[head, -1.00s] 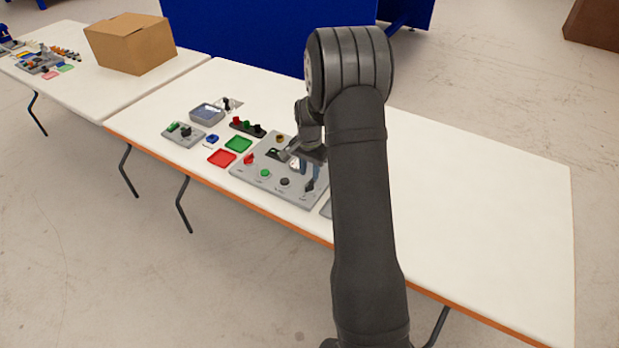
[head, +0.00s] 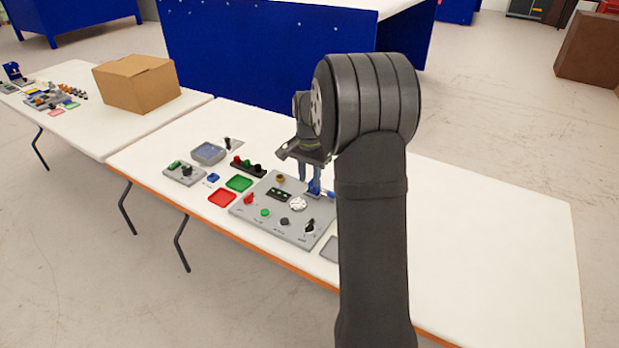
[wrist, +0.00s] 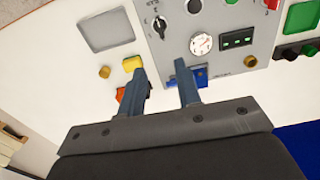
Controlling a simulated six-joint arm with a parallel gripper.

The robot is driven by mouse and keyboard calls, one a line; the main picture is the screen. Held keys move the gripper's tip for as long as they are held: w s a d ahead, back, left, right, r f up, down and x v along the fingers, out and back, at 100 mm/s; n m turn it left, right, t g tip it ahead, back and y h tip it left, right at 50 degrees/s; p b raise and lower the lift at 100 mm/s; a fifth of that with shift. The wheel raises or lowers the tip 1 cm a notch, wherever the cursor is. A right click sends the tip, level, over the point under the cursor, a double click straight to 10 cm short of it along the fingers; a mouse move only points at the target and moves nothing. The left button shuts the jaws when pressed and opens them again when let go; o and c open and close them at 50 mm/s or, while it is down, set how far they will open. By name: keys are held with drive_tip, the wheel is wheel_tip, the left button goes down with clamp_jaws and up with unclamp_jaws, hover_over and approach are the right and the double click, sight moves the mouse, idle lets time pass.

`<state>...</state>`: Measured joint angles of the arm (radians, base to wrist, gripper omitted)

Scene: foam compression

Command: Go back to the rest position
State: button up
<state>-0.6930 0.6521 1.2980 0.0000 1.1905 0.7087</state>
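My gripper (head: 309,178) hangs above the far right edge of the grey control panel (head: 262,215) on the white table. In the wrist view my gripper (wrist: 160,74) shows two blue-grey fingers held apart, with nothing between them. A blue part (wrist: 190,76) at the panel's edge lies behind the right fingertip in that view. A yellow block (wrist: 132,64) and an orange-red block (wrist: 124,94) lie by the left finger, which partly covers them. I cannot tell whether the fingers touch any of these.
A red tray (head: 222,198), a green tray (head: 239,183), a switch block (head: 247,164) and a small grey box (head: 184,172) sit left of the panel. A cardboard box (head: 136,83) stands on the far-left table. The white table's right side (head: 490,245) is clear.

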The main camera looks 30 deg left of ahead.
sight(309, 223)
wheel_tip(309, 223, down, 18)
drive_tip(key=shift+r, duration=0.25)
idle(0.4)
drive_tip(key=shift+r, duration=0.1)
drive_tip(key=n, duration=0.9)
drive_tip(key=shift+n, duration=0.4)
idle(1.9)
idle(0.6)
